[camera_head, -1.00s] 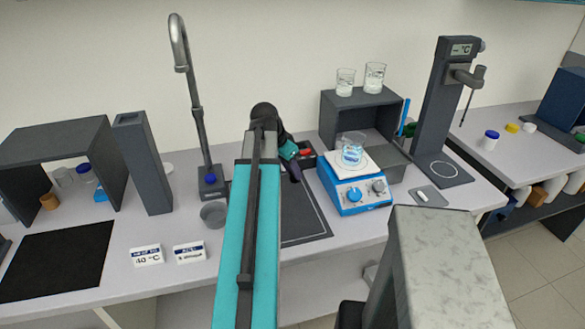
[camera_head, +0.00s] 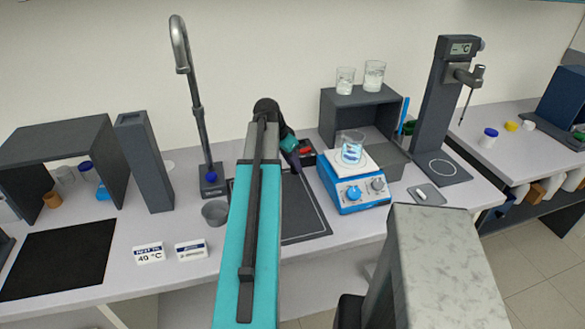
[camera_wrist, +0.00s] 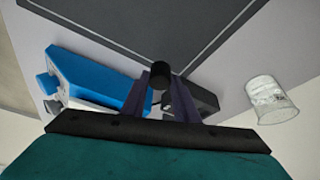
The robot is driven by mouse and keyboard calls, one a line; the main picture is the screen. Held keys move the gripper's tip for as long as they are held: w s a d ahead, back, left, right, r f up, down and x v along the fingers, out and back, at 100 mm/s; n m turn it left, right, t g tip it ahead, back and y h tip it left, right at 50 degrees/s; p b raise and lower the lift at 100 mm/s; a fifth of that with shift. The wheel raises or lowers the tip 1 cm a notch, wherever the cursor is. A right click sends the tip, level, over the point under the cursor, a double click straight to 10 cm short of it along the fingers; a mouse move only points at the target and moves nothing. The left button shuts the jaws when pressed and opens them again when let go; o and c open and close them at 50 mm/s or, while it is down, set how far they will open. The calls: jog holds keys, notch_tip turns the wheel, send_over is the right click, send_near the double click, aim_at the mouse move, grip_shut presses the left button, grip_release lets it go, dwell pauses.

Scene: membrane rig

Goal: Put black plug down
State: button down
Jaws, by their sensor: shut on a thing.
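The black plug (camera_wrist: 160,69) is held between the tips of my gripper's two purple fingers in the wrist view. My gripper (camera_wrist: 160,78) is shut on it. In the head view my gripper (camera_head: 295,163) is above the bench, over the dark mat's back edge and left of the blue hotplate. My own arm hides part of that area, and I cannot make out the plug there. The dark grey mat (camera_head: 308,220) lies on the bench; its bordered surface also shows in the wrist view (camera_wrist: 165,25).
The blue hotplate (camera_head: 362,196) carries a beaker (camera_head: 352,150) of blue contents. A small dark tray (camera_head: 308,157) with a red item is close behind my gripper. Two signs (camera_head: 149,254) stand at the front.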

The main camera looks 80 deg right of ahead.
aim_at(292, 173)
jog(key=shift+f+p, duration=0.65)
jog(key=shift+f, duration=0.9)
jog(key=shift+f, duration=0.2)
jog(key=c, duration=1.4)
grip_release()
jog(key=shift+r, duration=0.1)
jog(key=shift+r, duration=0.2)
jog(key=shift+b+v, duration=1.5)
jog(key=shift+v, duration=4.45)
